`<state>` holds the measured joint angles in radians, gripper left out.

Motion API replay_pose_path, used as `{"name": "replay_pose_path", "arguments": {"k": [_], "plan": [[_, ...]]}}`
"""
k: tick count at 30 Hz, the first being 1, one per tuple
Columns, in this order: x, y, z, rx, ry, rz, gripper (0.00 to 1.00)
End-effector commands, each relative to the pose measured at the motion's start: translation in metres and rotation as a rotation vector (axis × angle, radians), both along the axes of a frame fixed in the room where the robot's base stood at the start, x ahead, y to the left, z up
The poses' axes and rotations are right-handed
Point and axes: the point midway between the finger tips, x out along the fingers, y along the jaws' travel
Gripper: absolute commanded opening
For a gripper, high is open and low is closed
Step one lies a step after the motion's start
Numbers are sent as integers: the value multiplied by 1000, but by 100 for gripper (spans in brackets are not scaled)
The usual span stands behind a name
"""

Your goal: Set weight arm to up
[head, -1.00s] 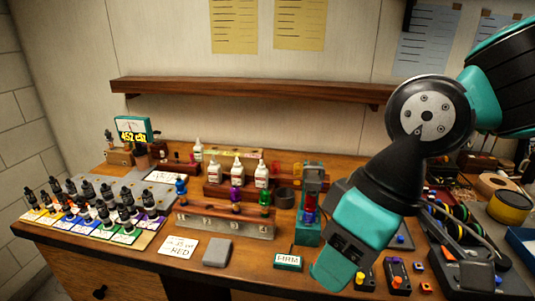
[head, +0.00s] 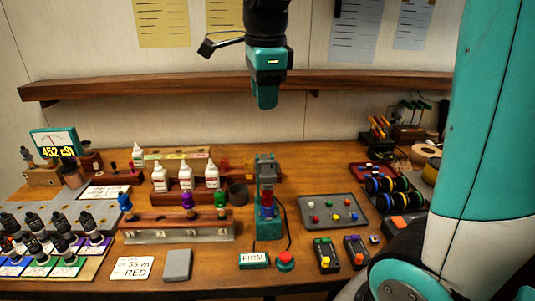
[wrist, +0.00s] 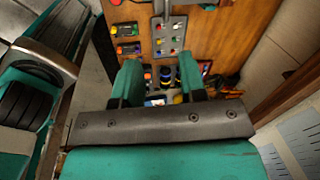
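A teal upright stand (head: 268,228) with a red and blue cylinder in its middle stands at the centre of the bench, behind a "FIRM" sign (head: 253,260). I cannot clearly tell which part of it is the weight arm or how that arm is set. My gripper (head: 266,100) hangs high above the bench, roughly over the stand in the head view, and touches nothing. In the wrist view my gripper (wrist: 160,82) has its two teal fingers apart with nothing held between them.
A red button (head: 285,258) sits beside the sign. A grey tray of coloured parts (head: 309,222) lies right of the stand. A wooden rack (head: 180,232) with coloured knobs and white bottles (head: 212,176) stand to its left. A wooden shelf (head: 160,88) runs along the wall.

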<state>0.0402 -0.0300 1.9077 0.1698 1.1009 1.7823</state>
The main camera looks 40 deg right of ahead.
Motion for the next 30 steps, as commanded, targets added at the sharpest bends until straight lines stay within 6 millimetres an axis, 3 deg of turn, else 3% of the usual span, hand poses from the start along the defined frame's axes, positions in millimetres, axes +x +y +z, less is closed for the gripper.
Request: {"name": "replay_pose_path", "arguments": {"k": [3, 8, 24, 30], "plan": [[5, -13, 6, 9, -8, -156, 38], [7, -17, -7, 10, -8, -198, 38], [23, -29, -122, 12, -5, -193, 38], [28, -32, -152, 12, -8, -191, 38]]}}
